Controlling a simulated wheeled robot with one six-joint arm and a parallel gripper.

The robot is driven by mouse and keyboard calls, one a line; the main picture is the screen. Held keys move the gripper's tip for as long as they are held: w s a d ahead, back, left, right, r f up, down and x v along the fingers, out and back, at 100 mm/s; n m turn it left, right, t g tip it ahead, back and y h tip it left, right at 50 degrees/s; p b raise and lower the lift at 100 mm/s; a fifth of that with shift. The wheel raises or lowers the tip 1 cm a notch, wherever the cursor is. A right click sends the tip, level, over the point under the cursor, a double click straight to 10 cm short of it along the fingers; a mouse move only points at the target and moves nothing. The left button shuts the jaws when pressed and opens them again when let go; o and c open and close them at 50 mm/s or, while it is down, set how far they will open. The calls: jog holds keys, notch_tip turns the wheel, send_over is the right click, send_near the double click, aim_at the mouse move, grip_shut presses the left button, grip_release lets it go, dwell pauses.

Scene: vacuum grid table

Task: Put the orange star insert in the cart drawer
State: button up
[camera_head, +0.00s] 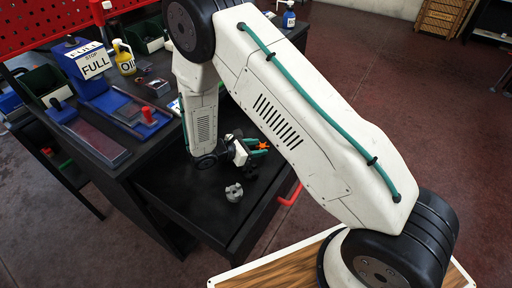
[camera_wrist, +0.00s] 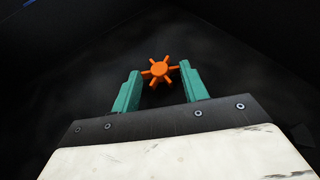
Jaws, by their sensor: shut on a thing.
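The orange star insert (camera_wrist: 159,70) shows in the wrist view as a hub with several short arms, between the two green fingertips of my gripper (camera_wrist: 158,80). My gripper is shut on it, with a finger at its left and right. In the head view the insert (camera_head: 262,146) is a small orange shape at the tips of my gripper (camera_head: 256,147). The cart drawer (camera_head: 190,205) is pulled out, with a black floor and a red handle. My gripper and the insert are over the drawer's far right part. I cannot tell whether the insert touches the floor.
A grey metal part (camera_head: 234,192) lies on the drawer floor, nearer than my gripper. The near left drawer floor is clear. A wooden-topped surface (camera_head: 270,270) stands at the front.

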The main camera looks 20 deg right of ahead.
jog(key=shift+f, duration=0.2)
jog(key=o, duration=1)
